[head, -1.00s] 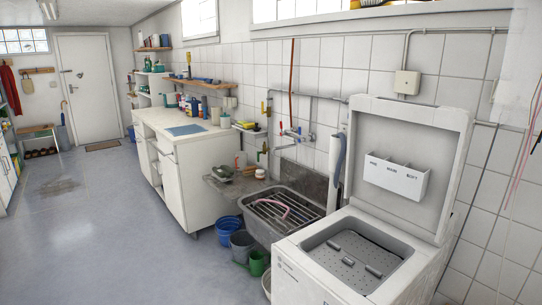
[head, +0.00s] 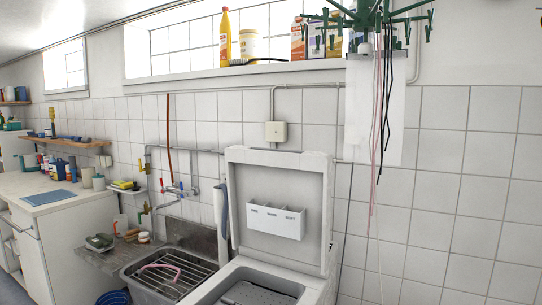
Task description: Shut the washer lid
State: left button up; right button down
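The white washer lid (head: 309,190) stands raised, upright and leaning slightly back towards the tiled wall. A white detergent dispenser (head: 275,221) is fixed on its inner face. The washer (head: 318,290) is a white top-loader at the bottom centre, with its opening uncovered and the grey drum (head: 256,293) partly showing. Its lower part is cut off by the frame. Neither of my grippers shows in the head view.
A sink with a rack (head: 172,276) stands directly left of the washer. A white counter (head: 48,196) is further left. A green hanging dryer (head: 372,18) with dangling cords hangs high, right of the lid. The tiled wall is right behind the washer.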

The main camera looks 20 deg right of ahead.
aim_at(279, 200)
jog(key=z, duration=0.55)
jog(key=i+j+z, duration=0.2)
jog(key=z, duration=0.25)
jog(key=i+j+z, duration=0.1)
jog(key=j+z, duration=0.4)
jog(key=i+j+z, duration=0.1)
jog(key=j+z, duration=0.15)
jog(key=z, duration=0.2)
jog(key=j+z, duration=0.45)
